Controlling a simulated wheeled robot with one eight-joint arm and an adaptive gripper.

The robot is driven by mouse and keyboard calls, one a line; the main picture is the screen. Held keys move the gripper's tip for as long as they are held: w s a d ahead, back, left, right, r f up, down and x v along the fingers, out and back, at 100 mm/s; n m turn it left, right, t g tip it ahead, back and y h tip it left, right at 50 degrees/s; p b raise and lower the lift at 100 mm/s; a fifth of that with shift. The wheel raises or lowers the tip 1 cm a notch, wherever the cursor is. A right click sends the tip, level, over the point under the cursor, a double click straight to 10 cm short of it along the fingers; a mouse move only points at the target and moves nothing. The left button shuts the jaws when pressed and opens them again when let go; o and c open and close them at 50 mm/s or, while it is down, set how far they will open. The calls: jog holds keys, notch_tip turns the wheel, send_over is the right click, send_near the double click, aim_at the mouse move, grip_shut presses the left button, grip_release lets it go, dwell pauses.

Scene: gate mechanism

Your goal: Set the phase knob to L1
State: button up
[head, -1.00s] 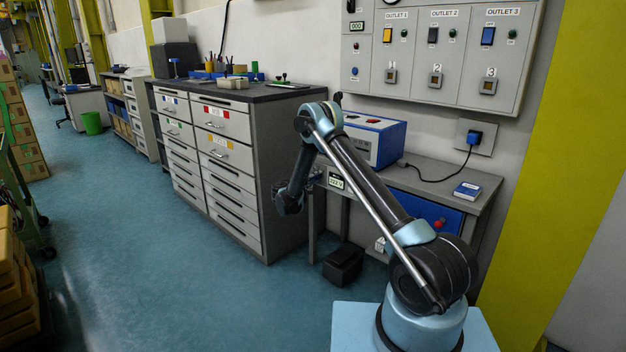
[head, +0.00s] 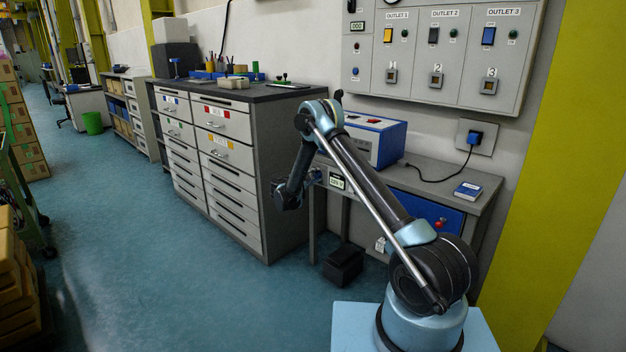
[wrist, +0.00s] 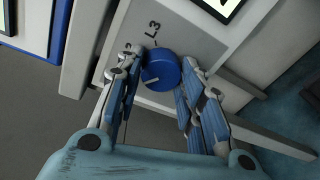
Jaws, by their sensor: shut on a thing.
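The phase knob (wrist: 160,68) is a round blue dial on a light grey panel in the wrist view. The label L3 (wrist: 152,29) is printed on the panel above it. A pale pointer line shows on the knob's lower-left part. No L1 mark can be made out. My gripper (wrist: 159,60) has its blue-padded fingers on either side of the knob and is shut on it. In the head view, my arm's end (head: 288,193) is beside the small display (head: 337,181) at the workbench's left end; the knob cannot be made out there.
The display's edge shows at the top of the wrist view (wrist: 226,6). The outlet panel (head: 435,60) hangs above. Open floor lies left.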

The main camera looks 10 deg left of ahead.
jog(key=shift+f, duration=0.1)
dwell(0.3)
jog(key=o, duration=1.1)
jog(key=shift+f, duration=0.1)
jog(key=shift+c, duration=0.2)
jog(key=v, duration=1.2)
